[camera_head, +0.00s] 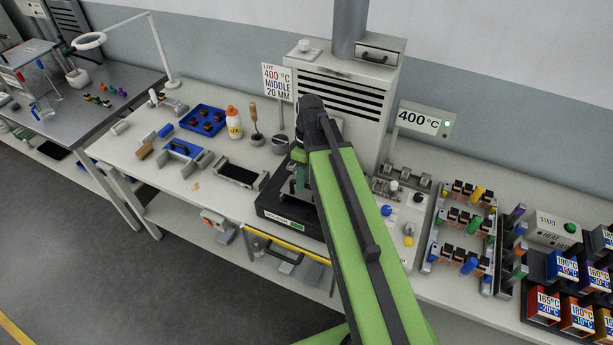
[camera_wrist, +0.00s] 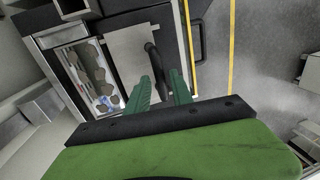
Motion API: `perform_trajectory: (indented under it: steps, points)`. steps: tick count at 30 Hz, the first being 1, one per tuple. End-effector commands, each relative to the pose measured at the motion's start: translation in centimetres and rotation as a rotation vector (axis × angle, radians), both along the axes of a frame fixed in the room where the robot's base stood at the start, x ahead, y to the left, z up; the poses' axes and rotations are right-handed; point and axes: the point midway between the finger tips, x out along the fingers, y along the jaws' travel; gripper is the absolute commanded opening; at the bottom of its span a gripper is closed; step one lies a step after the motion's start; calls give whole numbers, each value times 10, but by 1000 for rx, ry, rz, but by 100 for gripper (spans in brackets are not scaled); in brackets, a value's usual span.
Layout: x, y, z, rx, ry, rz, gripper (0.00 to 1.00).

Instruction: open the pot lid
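The pot (camera_head: 270,205) is a black-cased unit with a small green display, on the bench in the head view. My green arm hides much of its top. In the wrist view the pot lid (camera_wrist: 127,48) is a flat grey plate with a black bar handle (camera_wrist: 154,62). Beside the plate, an uncovered bath (camera_wrist: 72,58) shows shiny metal with brown patches. My gripper (camera_wrist: 160,80) has its two green fingers apart, with the handle between them. Whether they touch the handle I cannot tell. In the head view the fingers (camera_head: 302,176) are partly hidden.
A yellow rail (camera_head: 290,243) runs along the bench front below the pot. A grey vented cabinet (camera_head: 345,100) stands behind. A control panel (camera_head: 401,225) with knobs is to the right. A black-topped tray (camera_head: 240,174) and an orange-white bottle (camera_head: 234,123) are to the left.

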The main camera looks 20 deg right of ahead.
Motion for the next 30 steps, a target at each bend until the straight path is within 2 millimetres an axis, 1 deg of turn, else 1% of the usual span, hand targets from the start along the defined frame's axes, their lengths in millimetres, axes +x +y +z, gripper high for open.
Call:
perform_trajectory:
  steps: [10, 14, 17, 20, 30]
  points:
    - [0, 0, 1, 1, -1, 1, 36]
    - [1, 0, 8, 1, -1, 1, 36]
    - [3, -2, 20, 1, -1, 1, 36]
    - [5, -4, 39, 1, -1, 1, 36]
    - [15, -14, 116, 1, -1, 1, 36]
